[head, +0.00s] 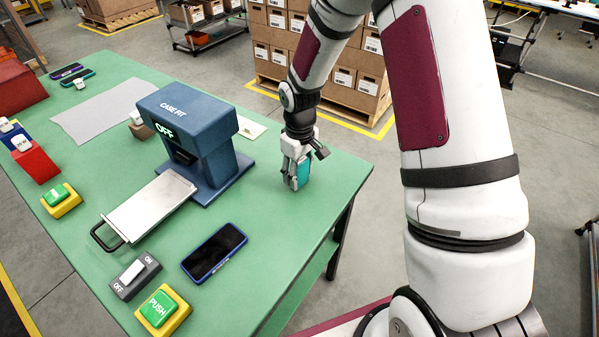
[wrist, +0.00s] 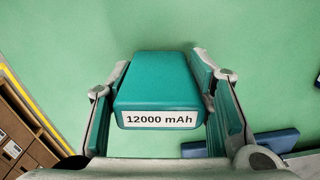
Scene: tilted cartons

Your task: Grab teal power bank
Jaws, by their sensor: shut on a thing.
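The teal power bank (wrist: 158,85) shows in the wrist view with a white label reading "12000 mAh" on its near end. It sits between the two fingers of my gripper (wrist: 155,100), which is shut on its sides. In the head view, the power bank (head: 303,171) is partly hidden by my gripper (head: 296,168). It is at the right part of the green table, right of the blue press machine. I cannot tell whether its lower end touches the table.
The blue "CASE FIT" machine (head: 190,125) with a metal tray (head: 150,205) stands left of my gripper. A blue-cased phone (head: 214,252), a grey switch (head: 135,275) and a green push button (head: 161,307) lie nearer the front. The table's right edge is close to my gripper.

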